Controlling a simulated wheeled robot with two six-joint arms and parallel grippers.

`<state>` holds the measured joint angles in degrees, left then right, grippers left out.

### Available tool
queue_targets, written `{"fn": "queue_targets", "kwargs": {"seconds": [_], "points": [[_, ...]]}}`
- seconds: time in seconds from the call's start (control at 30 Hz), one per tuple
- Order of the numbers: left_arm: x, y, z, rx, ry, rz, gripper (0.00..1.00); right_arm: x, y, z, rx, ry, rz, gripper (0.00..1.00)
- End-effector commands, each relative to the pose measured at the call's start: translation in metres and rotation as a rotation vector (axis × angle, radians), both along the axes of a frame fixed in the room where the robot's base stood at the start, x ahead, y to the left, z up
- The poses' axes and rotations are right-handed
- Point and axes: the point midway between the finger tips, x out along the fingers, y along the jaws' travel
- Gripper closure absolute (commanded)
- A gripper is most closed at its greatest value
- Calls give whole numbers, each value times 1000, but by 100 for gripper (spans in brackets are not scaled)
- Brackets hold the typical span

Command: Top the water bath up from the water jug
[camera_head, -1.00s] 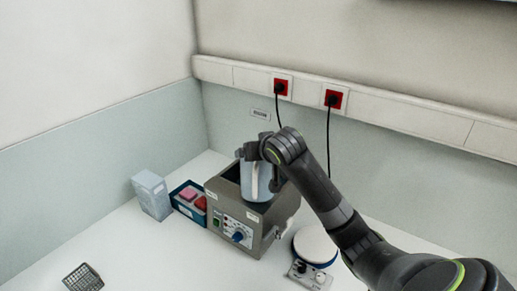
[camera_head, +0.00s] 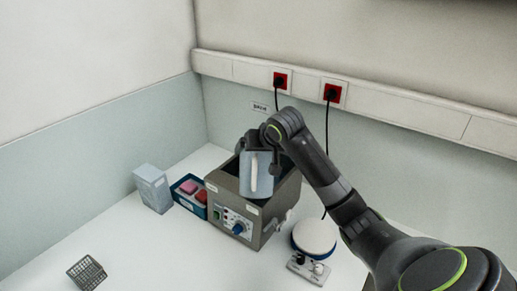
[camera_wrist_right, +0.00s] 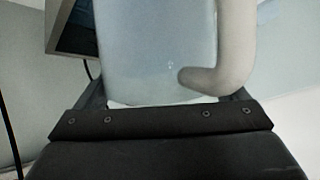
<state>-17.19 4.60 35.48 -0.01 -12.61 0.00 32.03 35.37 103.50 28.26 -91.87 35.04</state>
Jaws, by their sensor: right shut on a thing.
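The water jug (camera_head: 247,176) is pale blue with a white handle. It is held over the front part of the water bath (camera_head: 238,207), a grey-brown box with an open top and a front control panel. My right gripper (camera_head: 258,146) is shut on the jug near its top and partly hides it. In the right wrist view the jug (camera_wrist_right: 140,55) fills the space beyond the gripper (camera_wrist_right: 160,118), with its handle at the right. I cannot see the water level or any stream. My left gripper does not show.
A blue tray (camera_head: 186,204) with pink and red items and a pale box (camera_head: 153,188) stand left of the bath. A round white-topped stirrer or hotplate (camera_head: 314,236) stands at its right. A wire basket (camera_head: 87,272) lies front left. Cables hang from red sockets (camera_head: 281,81).

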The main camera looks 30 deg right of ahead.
Motion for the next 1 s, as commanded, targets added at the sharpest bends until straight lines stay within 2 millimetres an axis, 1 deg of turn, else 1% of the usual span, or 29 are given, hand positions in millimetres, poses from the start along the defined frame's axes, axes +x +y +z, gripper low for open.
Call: {"fn": "queue_targets", "kwargs": {"seconds": [0.03, 0.13, 0.33, 0.37, 0.47, 0.5, 0.67, 0.7, 0.93, 0.97, 1.0], "points": [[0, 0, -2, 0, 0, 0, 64, -4, 0, -15, 21, 46, -3, 78], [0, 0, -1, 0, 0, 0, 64, -3, -1, -17, 48, 80, -3, 80], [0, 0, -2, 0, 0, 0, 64, 0, -2, -24, 110, 158, -2, 79], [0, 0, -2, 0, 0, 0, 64, 0, -2, -25, 119, 170, -2, 81], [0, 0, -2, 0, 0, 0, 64, 2, -2, -27, 149, 209, -2, 79], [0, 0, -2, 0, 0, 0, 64, 2, -3, -29, 162, 225, -2, 80], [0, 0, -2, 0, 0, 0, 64, 5, -5, -31, 214, 294, -2, 79], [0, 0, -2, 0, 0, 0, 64, 6, -6, -32, 230, 314, -1, 80], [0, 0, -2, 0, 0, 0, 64, 11, -9, -35, 314, 425, -1, 79], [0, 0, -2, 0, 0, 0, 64, 12, -9, -35, 326, 438, 0, 81], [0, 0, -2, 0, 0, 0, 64, 12, -10, -35, 341, 458, 0, 80]]}}
